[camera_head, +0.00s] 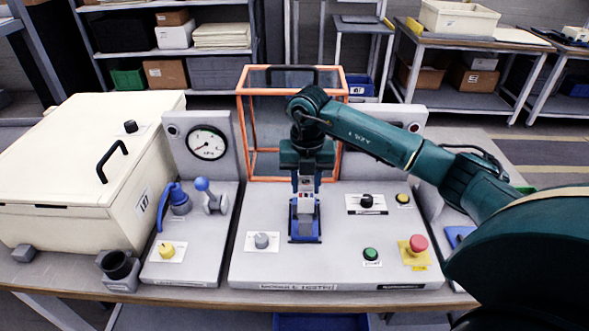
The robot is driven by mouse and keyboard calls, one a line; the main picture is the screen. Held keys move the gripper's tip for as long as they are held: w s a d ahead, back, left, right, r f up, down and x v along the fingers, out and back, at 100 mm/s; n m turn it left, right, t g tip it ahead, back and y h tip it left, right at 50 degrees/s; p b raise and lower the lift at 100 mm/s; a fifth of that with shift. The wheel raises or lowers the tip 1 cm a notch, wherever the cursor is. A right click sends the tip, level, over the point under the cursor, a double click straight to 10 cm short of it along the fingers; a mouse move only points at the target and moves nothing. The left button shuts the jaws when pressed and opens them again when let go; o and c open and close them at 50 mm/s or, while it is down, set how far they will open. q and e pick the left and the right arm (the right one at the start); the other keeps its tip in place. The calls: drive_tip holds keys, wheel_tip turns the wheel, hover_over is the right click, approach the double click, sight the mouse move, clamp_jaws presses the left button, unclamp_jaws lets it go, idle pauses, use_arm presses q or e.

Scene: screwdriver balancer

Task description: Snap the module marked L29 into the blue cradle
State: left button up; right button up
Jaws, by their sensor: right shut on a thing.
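The blue cradle (305,239) stands on the middle grey panel, under my right gripper. My right gripper (306,188) points down over the cradle and is shut on a small light grey module (305,206). The module is upright, right at the cradle; I cannot tell whether it is seated in it or just above it. Its marking is too small to read. The gripper hides the upper part of the module and some of the cradle's back. My left gripper is not in view.
An orange-framed clear guard (242,120) stands behind the cradle. Around it are a grey knob (262,240), a black knob (366,201), a green button (371,254) and a red emergency button (418,243). A cream lidded box (70,170) fills the left. The panel front is clear.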

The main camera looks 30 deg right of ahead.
drive_tip(key=shift+w, duration=0.1)
drive_tip(key=shift+f+b, duration=0.7)
drive_tip(key=shift+f, duration=0.1)
drive_tip(key=shift+f+b, duration=0.55)
drive_tip(key=shift+f, duration=0.4)
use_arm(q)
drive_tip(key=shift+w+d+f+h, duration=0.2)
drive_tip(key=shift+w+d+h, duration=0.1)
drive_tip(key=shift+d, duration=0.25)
use_arm(e)
drive_tip(key=shift+f, duration=0.1)
use_arm(q)
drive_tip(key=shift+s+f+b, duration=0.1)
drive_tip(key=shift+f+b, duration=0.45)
drive_tip(key=shift+b, duration=0.2)
use_arm(e)
drive_tip(key=shift+f, duration=0.8)
